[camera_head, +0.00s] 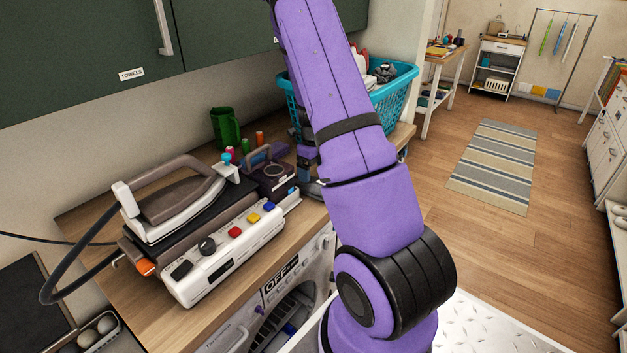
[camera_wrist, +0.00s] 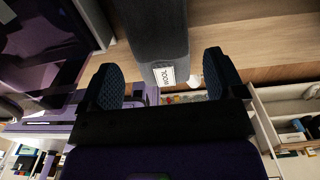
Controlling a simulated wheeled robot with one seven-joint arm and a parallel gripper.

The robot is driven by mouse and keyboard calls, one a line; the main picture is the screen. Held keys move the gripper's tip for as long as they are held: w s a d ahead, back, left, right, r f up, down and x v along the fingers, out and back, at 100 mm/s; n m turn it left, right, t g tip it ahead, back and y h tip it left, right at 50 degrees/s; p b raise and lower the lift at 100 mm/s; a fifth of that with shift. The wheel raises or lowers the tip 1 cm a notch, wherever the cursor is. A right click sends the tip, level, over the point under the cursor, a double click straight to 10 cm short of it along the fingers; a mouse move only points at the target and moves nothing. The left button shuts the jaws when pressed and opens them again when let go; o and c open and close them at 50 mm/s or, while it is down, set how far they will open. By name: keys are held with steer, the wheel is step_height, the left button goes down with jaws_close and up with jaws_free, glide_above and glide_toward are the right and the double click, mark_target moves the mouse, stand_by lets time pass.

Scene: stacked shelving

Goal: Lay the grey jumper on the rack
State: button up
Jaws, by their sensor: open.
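A dark grey item with a white label reading "WOOL", likely the grey jumper (camera_wrist: 158,35), shows in the wrist view. It reaches down from the top edge between the two fingers of my gripper (camera_wrist: 160,80). The black fingers are open, with a visible gap on each side of it. In the head view my purple arm hides most of my gripper, and I cannot make out the jumper there for certain. A thin metal rail stand (camera_head: 566,14), possibly the rack, stands at the far back right with coloured strips hanging from it.
A turquoise basket (camera_head: 400,95) with items stands on the worktop behind my arm. Green cupboards (camera_head: 80,60) hang above. The floor around the striped rug (camera_head: 494,165) is clear.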

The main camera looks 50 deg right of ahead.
mark_target(313, 178)
step_height(313, 178, up, 6)
steer(key=shift+r, duration=0.2)
steer(key=s+a+r+n+t+y, duration=0.1)
steer(key=s+a+r+n+t, duration=0.25)
steer(key=a+r+n, duration=1.45)
steer(key=s+a+r+n+t, duration=0.1)
steer(key=s+a+r+n, duration=0.3)
steer(key=s+a+n, duration=0.2)
steer(key=s+a+r+n+h, duration=0.1)
steer(key=s+a+r+n, duration=0.3)
steer(key=s+a+n, duration=0.3)
steer(key=s+n, duration=0.4)
steer(key=shift+s+r+t, duration=0.2)
steer(key=shift+r+t, duration=0.1)
steer(key=shift+t, duration=0.05)
steer(key=shift+o, duration=0.4)
steer(key=shift+w, duration=0.1)
